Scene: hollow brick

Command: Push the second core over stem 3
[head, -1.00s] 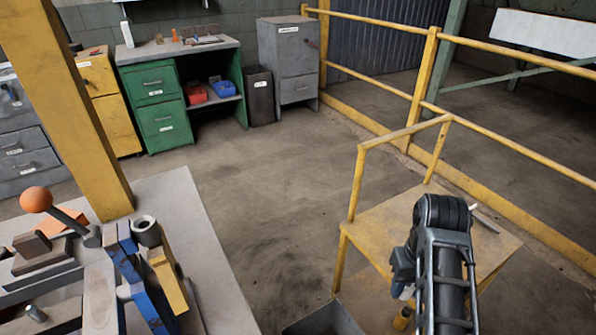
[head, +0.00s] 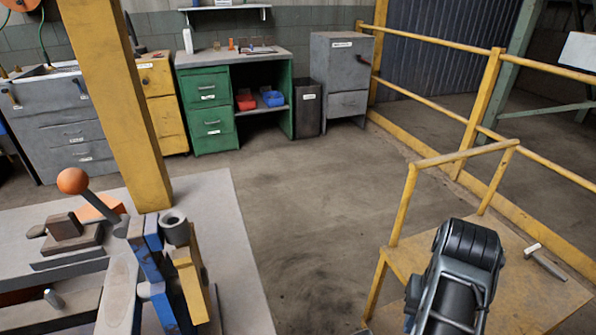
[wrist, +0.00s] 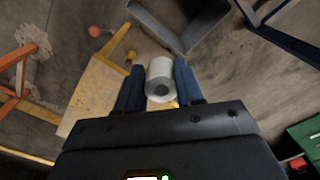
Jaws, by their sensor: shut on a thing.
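My gripper (wrist: 158,82) is shut on a grey hollow cylinder, a core (wrist: 160,76), with its round bore facing the wrist camera. The blue fingers lie on either side of it. In the head view my arm is at the lower right, and the gripper and held core are not visible there. Another grey hollow cylinder (head: 175,229) stands upright on top of the blue and yellow bench device at the lower left, apart from my arm. I cannot tell whether a stem is inside it, and no numbered stem can be made out.
A lever with an orange ball (head: 73,181) rises from the bench (head: 228,230). A yellow post (head: 120,110) stands behind it. A yellow table (head: 520,285) with a hammer (head: 545,264) is beside my arm. A grey bin (wrist: 190,22) shows in the wrist view. Open floor lies between bench and table.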

